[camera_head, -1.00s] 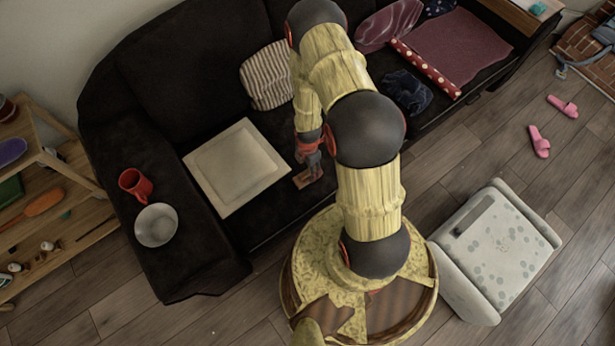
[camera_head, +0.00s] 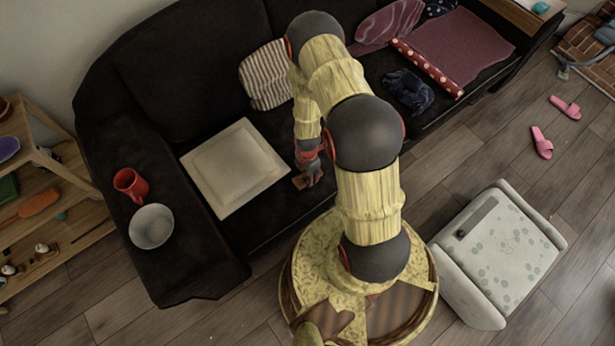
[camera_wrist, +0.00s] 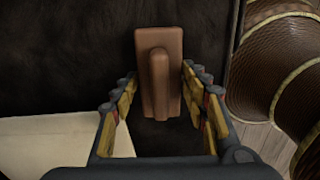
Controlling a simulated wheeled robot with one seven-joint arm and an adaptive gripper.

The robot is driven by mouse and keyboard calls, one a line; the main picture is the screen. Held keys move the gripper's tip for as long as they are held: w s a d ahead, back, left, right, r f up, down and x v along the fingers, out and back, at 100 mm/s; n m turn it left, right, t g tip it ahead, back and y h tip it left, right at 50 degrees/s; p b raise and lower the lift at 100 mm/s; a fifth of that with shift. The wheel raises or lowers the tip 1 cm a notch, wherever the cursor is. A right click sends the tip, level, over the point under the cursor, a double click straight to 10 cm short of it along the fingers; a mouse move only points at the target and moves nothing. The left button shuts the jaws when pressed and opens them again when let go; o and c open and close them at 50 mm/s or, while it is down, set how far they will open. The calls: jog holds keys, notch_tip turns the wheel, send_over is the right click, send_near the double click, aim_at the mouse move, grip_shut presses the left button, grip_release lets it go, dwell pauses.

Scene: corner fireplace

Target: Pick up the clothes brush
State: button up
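The clothes brush is a brown block with a raised grip along its middle. In the wrist view the clothes brush (camera_wrist: 160,75) lies on the dark sofa seat, upright in the picture. My gripper (camera_wrist: 158,90) is open, with one finger on each side of the brush's lower part and a gap on both sides. In the head view my gripper (camera_head: 312,172) is low over the seat's front part, and a small brown piece of the brush (camera_head: 299,181) shows beside it; the rest is hidden by the gripper.
A pale square tray or board (camera_head: 235,168) lies on the seat just left of my gripper. A striped cushion (camera_head: 265,75) leans behind. A red mug (camera_head: 131,185) and a grey bowl (camera_head: 151,227) stand on the sofa arm. Dark clothing (camera_head: 408,90) lies to the right.

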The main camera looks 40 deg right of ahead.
jog(key=c, duration=0.8)
jog(key=shift+r, duration=0.1)
jog(key=shift+r+p, duration=0.4)
jog(key=shift+r, duration=0.1)
notch_tip(320, 180, up, 2)
jog(key=shift+r+p, duration=0.1)
jog(key=shift+p, duration=0.65)
jog(key=a+r, duration=0.1)
jog(key=s+a+r+p, duration=0.1)
jog(key=r, duration=0.1)
jog(key=s+a+r+p, duration=0.1)
jog(key=r, duration=0.1)
jog(key=shift+s, duration=0.25)
jog(key=s+a+r+p, duration=0.2)
jog(key=s+a+r, duration=0.2)
jog(key=s+a, duration=0.2)
jog(key=shift+s+a+r+p, duration=0.3)
jog(key=shift+s+a, duration=0.05)
jog(key=shift+a, duration=0.45)
